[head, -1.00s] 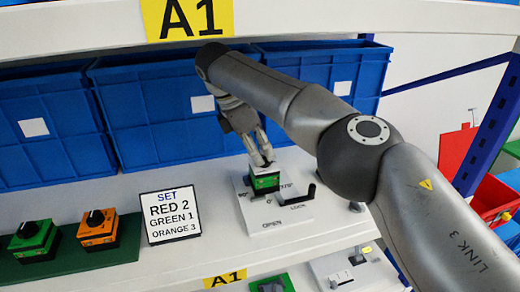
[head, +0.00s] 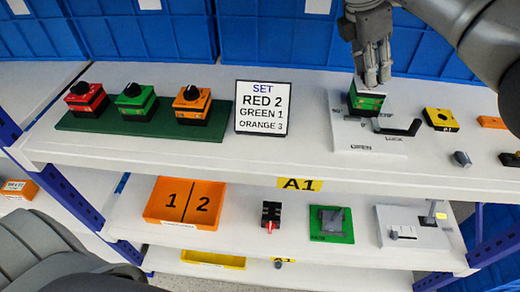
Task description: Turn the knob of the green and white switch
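The green and white switch (head: 365,102) stands on a white plate with printed labels (head: 362,139), right of the middle of the head view. It is a small box with a green band and dark parts. My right gripper (head: 373,76) points down from above, its fingertips at the top of this switch. The fingers hide the knob, so its angle does not show. I cannot tell whether the fingers are closed on it. A dark lever (head: 400,128) sits on the plate, right of the switch. My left gripper is not in view.
Red (head: 86,100), green (head: 135,101) and orange (head: 191,104) switches stand on a green base at the left. A sign (head: 263,108) reads red 2, green 1, orange 3. Blue bins (head: 265,45) line the back. A yellow block (head: 440,120) lies right of the plate.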

